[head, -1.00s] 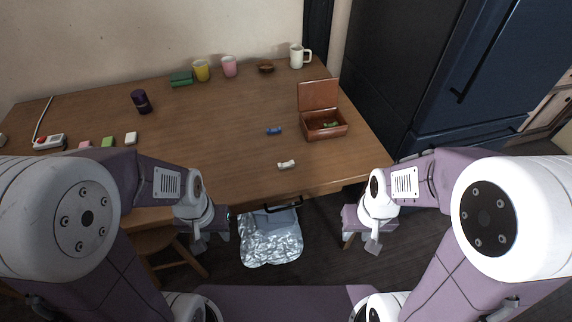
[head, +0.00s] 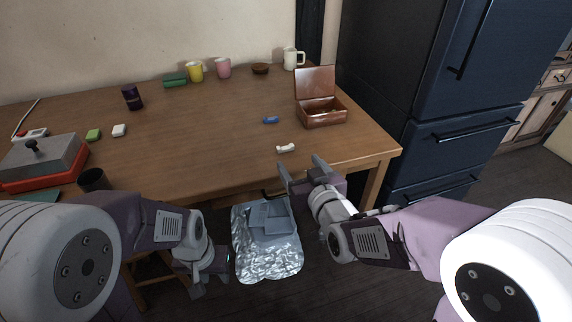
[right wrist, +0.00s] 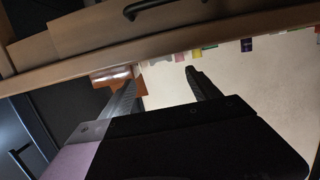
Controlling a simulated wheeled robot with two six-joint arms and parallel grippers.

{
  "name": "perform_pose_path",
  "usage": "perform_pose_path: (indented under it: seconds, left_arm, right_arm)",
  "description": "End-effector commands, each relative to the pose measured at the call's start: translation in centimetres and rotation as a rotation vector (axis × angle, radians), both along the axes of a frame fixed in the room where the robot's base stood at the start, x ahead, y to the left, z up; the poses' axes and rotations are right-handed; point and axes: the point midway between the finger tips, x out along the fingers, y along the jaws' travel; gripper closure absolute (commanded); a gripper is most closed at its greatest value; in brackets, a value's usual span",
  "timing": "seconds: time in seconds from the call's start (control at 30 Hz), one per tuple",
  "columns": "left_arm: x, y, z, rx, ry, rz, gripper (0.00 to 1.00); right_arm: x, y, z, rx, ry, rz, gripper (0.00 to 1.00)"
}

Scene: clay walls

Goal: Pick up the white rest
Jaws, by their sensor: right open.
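The white rest (head: 286,148) is a small, slim piece lying on the wooden table near its front edge, in the head view. My right gripper (head: 300,164) is open and empty in front of the table's front edge, close to the white rest and on the near side of it. In the right wrist view, its two dark fingers (right wrist: 160,85) are spread apart, and I cannot make out the white rest there. My left gripper (head: 222,265) hangs low at the left of the silver bag, its fingers too unclear to judge.
A blue rest (head: 271,120) lies behind the white one. An open brown box (head: 323,112) stands to the right. Cups line the back. A grey-and-red case (head: 42,160) is at left. A crinkled silver bag (head: 268,255) is below the front edge. The table's middle is clear.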

Motion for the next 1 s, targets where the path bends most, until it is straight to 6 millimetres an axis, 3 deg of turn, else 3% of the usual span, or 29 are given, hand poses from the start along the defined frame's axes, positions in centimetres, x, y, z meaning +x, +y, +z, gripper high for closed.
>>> perform_pose_path:
  seconds: [0.3, 0.47, 0.7, 1.0]
  left_arm:
    - [0.0, 0.0, -0.9, 0.000, 0.000, 0.000, 0.64]
    - [0.0, 0.0, -1.1, 0.000, 0.000, 0.000, 0.64]
    - [0.0, 0.0, -3.0, 0.000, 0.000, 0.000, 0.64]
    - [0.0, 0.0, -2.9, 0.000, 0.000, 0.000, 0.64]
  right_arm:
    - [3.4, 1.1, -0.7, 0.001, 0.000, -0.002, 0.29]
    - [4.0, 1.3, -0.9, -0.001, 0.001, -0.002, 0.29]
    - [7.7, 2.8, -2.0, -0.001, 0.001, -0.002, 0.29]
    - [8.3, 3.0, -1.8, -0.001, 0.002, -0.002, 0.31]
